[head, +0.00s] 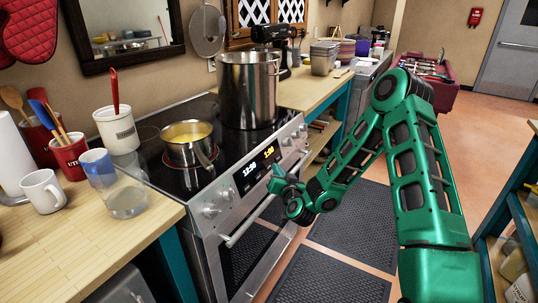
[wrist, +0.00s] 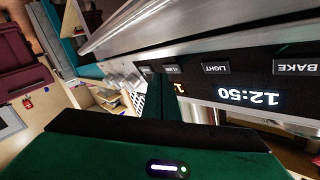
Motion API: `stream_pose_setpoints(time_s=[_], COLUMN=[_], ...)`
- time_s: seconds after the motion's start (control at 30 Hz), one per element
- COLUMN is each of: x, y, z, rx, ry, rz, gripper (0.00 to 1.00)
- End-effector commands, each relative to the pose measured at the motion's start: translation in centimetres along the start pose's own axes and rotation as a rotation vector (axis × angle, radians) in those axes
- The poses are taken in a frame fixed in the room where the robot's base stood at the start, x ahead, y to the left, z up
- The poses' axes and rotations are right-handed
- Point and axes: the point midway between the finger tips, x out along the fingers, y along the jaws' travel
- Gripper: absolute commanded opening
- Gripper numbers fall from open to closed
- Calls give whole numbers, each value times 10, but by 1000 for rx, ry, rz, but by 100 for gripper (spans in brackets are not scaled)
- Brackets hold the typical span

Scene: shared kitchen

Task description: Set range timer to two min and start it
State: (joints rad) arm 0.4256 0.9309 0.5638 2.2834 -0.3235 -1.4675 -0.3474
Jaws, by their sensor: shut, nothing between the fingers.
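The range's control panel (head: 245,185) runs along the front edge of the cooktop, with knobs at both ends. Its display (head: 250,172) shows white 12:50 and yellow timer digits that are too small to read surely. In the wrist view the panel is upside down, with the white clock (wrist: 249,96), a BAKE button (wrist: 298,66), a LIGHT button (wrist: 216,68) and smaller buttons. My gripper (head: 277,177) is shut and empty at the panel, just right of the yellow digits. In the wrist view its dark fingers (wrist: 163,104) cover part of those digits. Contact with a button cannot be told.
The oven handle (head: 255,220) runs below the panel. A large steel pot (head: 249,90) and a saucepan (head: 190,150) stand on the cooktop. A glass pitcher (head: 122,190) and a white mug (head: 43,191) stand on the left counter. Floor mats lie before the range.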

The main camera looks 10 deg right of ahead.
Motion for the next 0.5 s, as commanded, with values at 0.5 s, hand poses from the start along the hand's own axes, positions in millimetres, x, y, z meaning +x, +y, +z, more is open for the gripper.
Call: stream_pose_setpoints(time_s=[0.5], x=[5], y=[-3], z=[3], rx=[2], ry=[0], rz=[1], gripper=[0])
